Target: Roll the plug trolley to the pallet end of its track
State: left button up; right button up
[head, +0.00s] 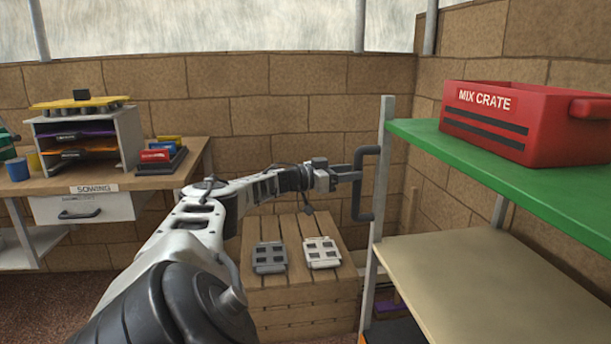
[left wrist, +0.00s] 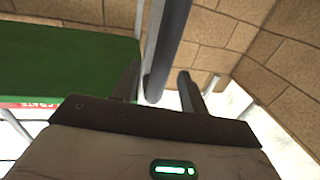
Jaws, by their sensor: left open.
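The plug trolley is a rack with grey posts (head: 382,150), a green top shelf (head: 470,155) and a tan lower shelf (head: 480,285). A dark upright handle (head: 357,195) is fixed to its left post. My left gripper (head: 350,174) is at this handle, open. In the left wrist view the dark handle bar (left wrist: 168,45) runs between the open fingers (left wrist: 158,88); I cannot tell whether they touch it. The slatted wooden pallet stack (head: 290,230) stands left of the trolley. The track is not clearly seen. My right gripper is not in view.
A red mix crate (head: 540,120) stands on the green shelf. Two small slotted trays, one dark (head: 269,258) and one light (head: 321,253), lie on the pallet stack. A wooden bench (head: 130,185) stands at the left. Brick walls (head: 310,100) close the corner.

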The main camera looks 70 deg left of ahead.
pick_arm(q)
jog(key=s+p, duration=0.7)
jog(key=s, duration=0.5)
jog(key=shift+s+a, duration=0.35)
jog(key=shift+a, duration=0.1)
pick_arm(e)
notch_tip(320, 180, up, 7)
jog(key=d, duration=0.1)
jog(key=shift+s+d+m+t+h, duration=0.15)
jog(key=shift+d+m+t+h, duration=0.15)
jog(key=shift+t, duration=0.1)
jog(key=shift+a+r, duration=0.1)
